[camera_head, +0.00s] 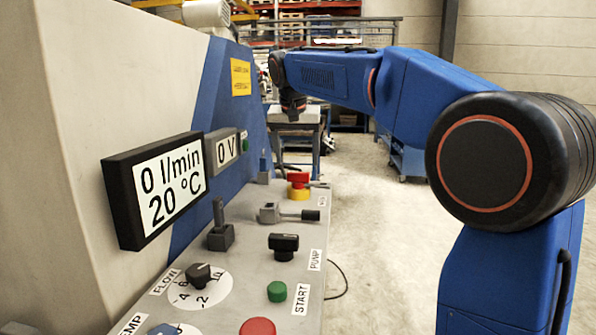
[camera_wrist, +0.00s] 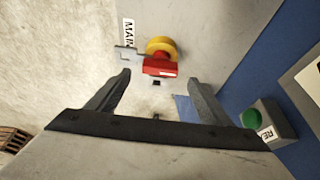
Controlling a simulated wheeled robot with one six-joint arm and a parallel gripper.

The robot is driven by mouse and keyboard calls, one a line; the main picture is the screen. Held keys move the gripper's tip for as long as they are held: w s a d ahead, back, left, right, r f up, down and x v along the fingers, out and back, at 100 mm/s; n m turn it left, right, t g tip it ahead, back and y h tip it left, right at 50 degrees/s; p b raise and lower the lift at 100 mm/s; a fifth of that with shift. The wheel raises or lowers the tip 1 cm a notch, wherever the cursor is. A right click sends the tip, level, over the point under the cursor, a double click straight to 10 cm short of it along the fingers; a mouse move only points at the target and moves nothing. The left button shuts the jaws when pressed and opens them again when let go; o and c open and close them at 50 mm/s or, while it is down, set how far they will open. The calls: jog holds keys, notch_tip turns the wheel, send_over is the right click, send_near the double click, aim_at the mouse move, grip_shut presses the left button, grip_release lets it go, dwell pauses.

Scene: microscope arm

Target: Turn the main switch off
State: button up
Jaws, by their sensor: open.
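The main switch has a red handle (camera_head: 299,178) on a yellow round base (camera_head: 298,193). It is at the far end of the sloped control panel in the head view. In the wrist view the red handle (camera_wrist: 161,66) lies across the front of the yellow base (camera_wrist: 161,46), beside a partly hidden label starting "MAI" (camera_wrist: 128,33). A grey metal piece (camera_wrist: 127,53) sticks out to its left. My gripper (camera_wrist: 160,79) is open and empty, and the switch appears just beyond and between its fingertips. No contact shows. In the head view my fingers cannot be made out clearly.
A lever lying flat (camera_head: 288,214), an upright lever (camera_head: 221,232), a black pump knob (camera_head: 284,246) and a green start button (camera_head: 277,291) are nearer on the panel. A box with a green button (camera_wrist: 250,118) is right of my gripper. The floor right of the panel is open.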

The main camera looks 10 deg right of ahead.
aim_at(298, 173)
jog(key=shift+x, duration=2.7)
jog(key=c, duration=1.5)
